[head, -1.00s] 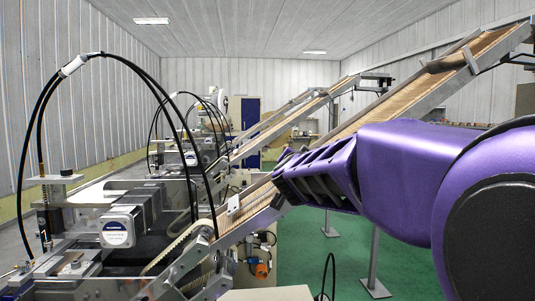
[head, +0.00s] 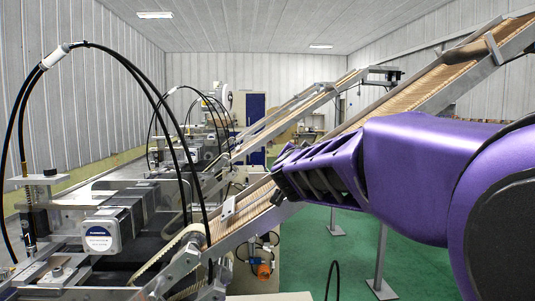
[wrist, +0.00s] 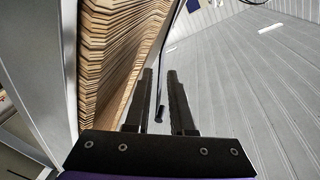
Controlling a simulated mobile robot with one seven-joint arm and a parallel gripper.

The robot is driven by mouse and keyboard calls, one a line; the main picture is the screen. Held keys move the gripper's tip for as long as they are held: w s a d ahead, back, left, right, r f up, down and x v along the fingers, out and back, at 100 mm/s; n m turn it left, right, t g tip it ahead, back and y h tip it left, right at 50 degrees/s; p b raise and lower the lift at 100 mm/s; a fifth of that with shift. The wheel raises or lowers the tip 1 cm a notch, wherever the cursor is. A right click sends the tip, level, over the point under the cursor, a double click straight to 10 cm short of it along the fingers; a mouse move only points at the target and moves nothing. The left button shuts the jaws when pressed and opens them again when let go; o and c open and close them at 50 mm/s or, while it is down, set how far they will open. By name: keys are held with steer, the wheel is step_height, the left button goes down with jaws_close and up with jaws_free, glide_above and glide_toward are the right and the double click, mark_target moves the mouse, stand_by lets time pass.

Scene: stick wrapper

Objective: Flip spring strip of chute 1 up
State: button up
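The nearest chute (head: 405,97), which I take as chute 1, slopes down from upper right to the machine and is lined with wooden sticks. Its sticks also fill the left of the wrist view (wrist: 105,50). A thin dark strip (wrist: 172,60), possibly the spring strip, runs down beside the chute in the wrist view. Its lower end lies between my fingers in the picture; I cannot tell whether it touches them. My gripper (wrist: 160,100) has its two dark fingers apart. In the head view my gripper (head: 280,188) is beside the lower part of the chute, its fingertips not clear.
A small metal plate (head: 228,208) stands at the chute's lower end. The wrapping machine (head: 100,236) with looping black cables fills the left. A second chute (head: 290,122) is farther back. A support post (head: 380,262) stands on the open green floor.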

jaws_close()
steer(key=shift+r, duration=0.1)
stand_by(1.2)
